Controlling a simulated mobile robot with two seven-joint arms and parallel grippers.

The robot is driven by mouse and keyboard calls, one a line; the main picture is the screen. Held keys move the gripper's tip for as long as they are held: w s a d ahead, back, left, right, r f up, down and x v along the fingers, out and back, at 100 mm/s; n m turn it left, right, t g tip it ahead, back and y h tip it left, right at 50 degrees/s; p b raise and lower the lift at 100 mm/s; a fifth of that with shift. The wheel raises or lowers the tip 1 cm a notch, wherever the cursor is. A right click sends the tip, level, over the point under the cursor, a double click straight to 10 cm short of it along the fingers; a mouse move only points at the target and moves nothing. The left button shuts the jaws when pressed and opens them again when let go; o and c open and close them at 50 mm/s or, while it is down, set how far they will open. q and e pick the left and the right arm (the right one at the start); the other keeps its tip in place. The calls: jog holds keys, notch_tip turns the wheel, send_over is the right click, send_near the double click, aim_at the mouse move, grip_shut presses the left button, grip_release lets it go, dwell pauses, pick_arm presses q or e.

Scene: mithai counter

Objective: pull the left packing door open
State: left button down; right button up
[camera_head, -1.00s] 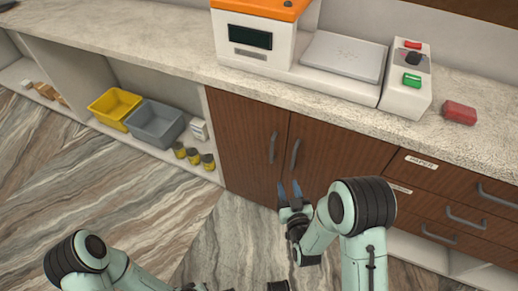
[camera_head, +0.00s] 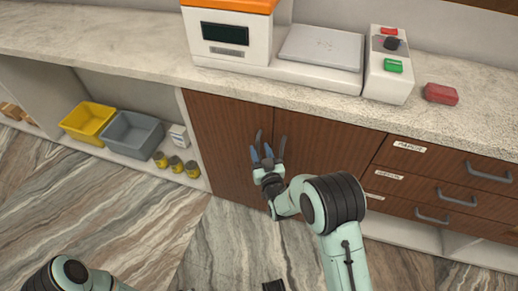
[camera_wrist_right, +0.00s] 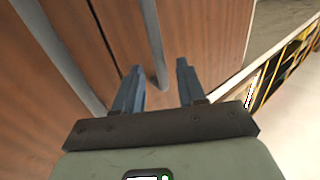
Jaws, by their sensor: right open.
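The left packing door (camera_head: 222,135) is a dark brown wooden cabinet door under the counter, and it looks shut. Its grey bar handle (camera_head: 257,139) is near its right edge, close to the seam with the right door (camera_head: 322,150). My right gripper (camera_head: 262,155) is open in front of the doors, with its blue fingers by the left door's handle. In the right wrist view, a grey handle (camera_wrist_right: 154,45) stands ahead between the open fingers (camera_wrist_right: 158,88), with no clear contact.
The right door's handle (camera_head: 281,148) is close beside my right gripper. Drawers (camera_head: 440,178) with grey handles are to the right. An open shelf to the left holds a yellow bin (camera_head: 88,121), a grey bin (camera_head: 131,133) and small jars (camera_head: 176,164). The floor before the doors is clear.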

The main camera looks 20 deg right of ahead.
jog(key=shift+w, duration=0.8)
grip_shut()
jog(key=shift+a, duration=0.2)
